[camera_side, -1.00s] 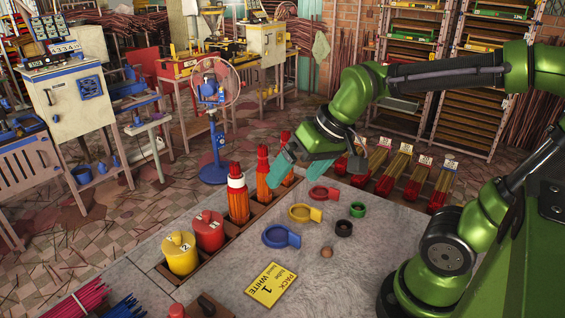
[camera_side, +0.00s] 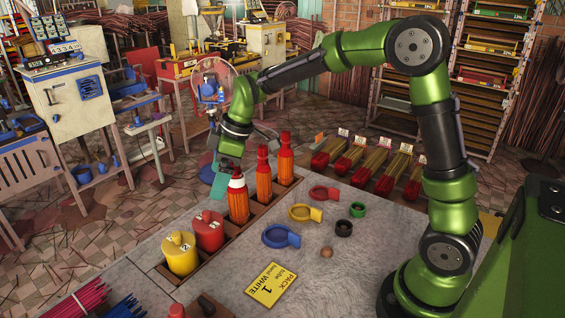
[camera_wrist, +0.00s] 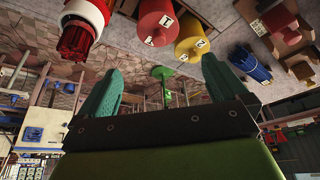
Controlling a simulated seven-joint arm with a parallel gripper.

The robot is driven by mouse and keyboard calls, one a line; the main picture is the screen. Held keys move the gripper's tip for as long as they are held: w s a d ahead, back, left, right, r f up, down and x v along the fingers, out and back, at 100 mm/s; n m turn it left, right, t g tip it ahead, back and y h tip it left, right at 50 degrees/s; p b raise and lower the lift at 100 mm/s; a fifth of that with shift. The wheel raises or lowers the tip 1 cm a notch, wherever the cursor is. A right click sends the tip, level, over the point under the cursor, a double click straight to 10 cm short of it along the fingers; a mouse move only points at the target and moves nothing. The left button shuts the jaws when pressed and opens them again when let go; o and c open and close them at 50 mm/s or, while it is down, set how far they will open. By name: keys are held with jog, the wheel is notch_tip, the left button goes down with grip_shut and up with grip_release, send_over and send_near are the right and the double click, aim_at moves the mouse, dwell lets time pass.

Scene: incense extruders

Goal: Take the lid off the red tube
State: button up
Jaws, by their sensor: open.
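The red tube also shows at the top of the wrist view (camera_wrist: 156,20), beyond and between my fingertips. My gripper (camera_side: 221,187) is at the back left of the rack, behind the white-banded bundle in the side view. Its teal fingers are spread and empty in the wrist view (camera_wrist: 161,68). One finger is mostly hidden in the side view. Nothing touches the lid.
The yellow tube (camera_side: 180,256) stands in front of the red one. Colored rings (camera_side: 281,236) and a yellow card (camera_side: 272,285) lie on the grey table.

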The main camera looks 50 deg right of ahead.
aim_at(206, 212)
jog(key=x, duration=1.1)
jog(key=shift+w+f, duration=0.1)
jog(key=shift+f, duration=0.25)
jog(key=c, duration=0.9)
jog(key=shift+c, duration=0.2)
